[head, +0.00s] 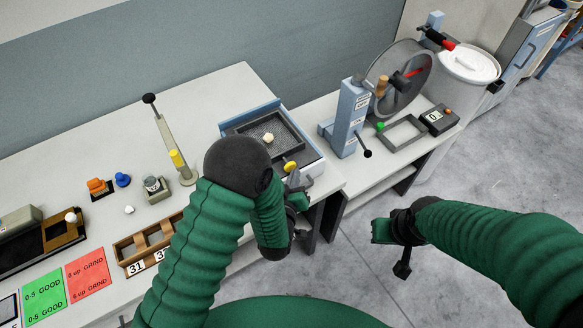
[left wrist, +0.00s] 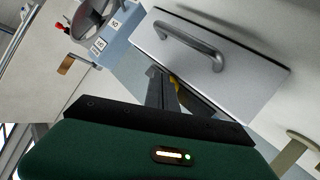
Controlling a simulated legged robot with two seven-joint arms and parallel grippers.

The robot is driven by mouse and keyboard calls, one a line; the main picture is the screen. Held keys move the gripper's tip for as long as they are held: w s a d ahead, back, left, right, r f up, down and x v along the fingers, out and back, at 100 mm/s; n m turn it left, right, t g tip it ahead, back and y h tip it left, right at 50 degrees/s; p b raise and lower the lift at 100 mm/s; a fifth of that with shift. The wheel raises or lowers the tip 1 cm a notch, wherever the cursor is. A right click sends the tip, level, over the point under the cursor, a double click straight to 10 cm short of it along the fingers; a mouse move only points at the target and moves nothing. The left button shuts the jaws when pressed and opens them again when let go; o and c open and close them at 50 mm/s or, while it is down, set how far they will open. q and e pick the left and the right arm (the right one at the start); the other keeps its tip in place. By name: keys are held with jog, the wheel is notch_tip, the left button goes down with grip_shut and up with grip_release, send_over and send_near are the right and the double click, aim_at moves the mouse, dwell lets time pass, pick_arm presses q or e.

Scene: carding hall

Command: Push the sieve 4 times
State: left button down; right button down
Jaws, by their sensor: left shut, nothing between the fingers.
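The sieve (head: 270,131) is a dark square frame with mesh, set in a blue and white unit (head: 247,114) near the table's right end. A pale round lump (head: 268,138) lies on its mesh. A yellow knob (head: 290,166) shows at its front; some yellow also shows behind my fingers in the left wrist view. My left gripper (head: 295,185) is shut and empty, close beside the knob; whether they touch I cannot tell. It also shows in the left wrist view (left wrist: 160,88). My right gripper (head: 390,232) hangs over the floor, away from the sieve; its fingers are unclear.
A blue press-like stand (head: 350,117) with a large grey wheel (head: 401,78) stands on the right-hand bench. A pale panel with a grey bar handle (left wrist: 190,38) is near in the left wrist view. A wooden tray (head: 143,247) and coloured cards lie left.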

pick_arm(q)
jog(key=shift+s+d, duration=0.3)
jog(key=shift+s, duration=0.1)
jog(key=s+d, duration=0.1)
jog(key=s, duration=0.1)
jog(key=s+d, duration=0.2)
pick_arm(e)
jog(key=shift+f, duration=0.25)
pick_arm(q)
jog(key=shift+f+b, duration=0.1)
jog(key=shift+b, duration=0.25)
pick_arm(e)
jog(key=shift+f, duration=0.1)
dwell(2.1)
